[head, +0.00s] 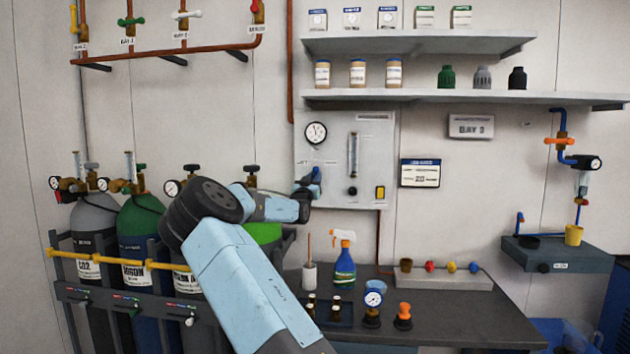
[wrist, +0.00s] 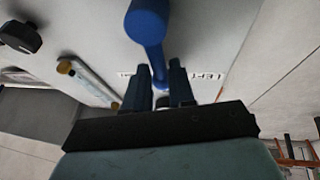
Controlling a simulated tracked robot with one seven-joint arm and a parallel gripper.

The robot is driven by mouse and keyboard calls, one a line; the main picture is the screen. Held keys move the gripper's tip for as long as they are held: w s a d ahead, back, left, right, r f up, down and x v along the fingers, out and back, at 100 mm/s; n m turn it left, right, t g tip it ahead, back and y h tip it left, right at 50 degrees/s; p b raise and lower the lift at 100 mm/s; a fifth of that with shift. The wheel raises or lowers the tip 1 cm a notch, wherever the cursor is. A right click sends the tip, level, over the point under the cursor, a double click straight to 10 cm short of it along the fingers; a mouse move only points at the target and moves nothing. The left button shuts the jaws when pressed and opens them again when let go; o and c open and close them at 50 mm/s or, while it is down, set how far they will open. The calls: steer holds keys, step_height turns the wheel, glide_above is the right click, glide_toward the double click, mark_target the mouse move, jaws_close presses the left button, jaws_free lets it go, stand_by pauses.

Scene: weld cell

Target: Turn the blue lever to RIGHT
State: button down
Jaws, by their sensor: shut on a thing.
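The blue lever (head: 317,174) is on the grey wall panel (head: 376,142), partly hidden by my gripper (head: 308,190) in the head view. In the wrist view, the blue lever (wrist: 148,24) shows its thick round end at the top, and its thinner part runs down between my fingers. My gripper (wrist: 160,84) is shut on this part. A LEFT label (wrist: 208,76) shows on the panel right of the fingers in the wrist view. Another label left of the fingers is mostly hidden and unreadable.
The panel also carries a round gauge (head: 316,133), a flow tube (head: 353,155) and a yellow switch (head: 380,193). Gas cylinders (head: 95,225) stand at the left. The bench (head: 450,315) below holds a spray bottle (head: 344,262) and small fittings. Shelves (head: 460,97) hang above.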

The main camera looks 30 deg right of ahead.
mark_target(331, 178)
steer(key=shift+d+m, duration=0.1)
steer(key=shift+m, duration=0.3)
steer(key=m+g, duration=0.1)
steer(key=m, duration=0.1)
steer(key=s+d+m+g, duration=0.1)
steer(key=m, duration=0.1)
steer(key=d+m+g+h, duration=0.1)
steer(key=m, duration=0.1)
steer(key=shift+s+m, duration=0.2)
steer(key=shift+m, duration=0.1)
steer(key=shift+s+d+f+m+g, duration=0.2)
steer(key=shift+m+g, duration=0.2)
steer(key=shift+m, duration=0.25)
steer(key=shift+s+d+f+m+g, duration=0.1)
steer(key=shift+d+m+g, duration=0.25)
steer(key=shift+m, duration=0.35)
steer(key=shift+s+d+f+m+g, duration=0.1)
steer(key=shift+s+f+m+g, duration=0.05)
steer(key=shift+m+g, duration=0.4)
steer(key=shift+d+f+m, duration=0.1)
steer(key=shift+m, duration=0.2)
steer(key=c, duration=1.1)
jaws_free()
steer(key=shift+s, duration=0.1)
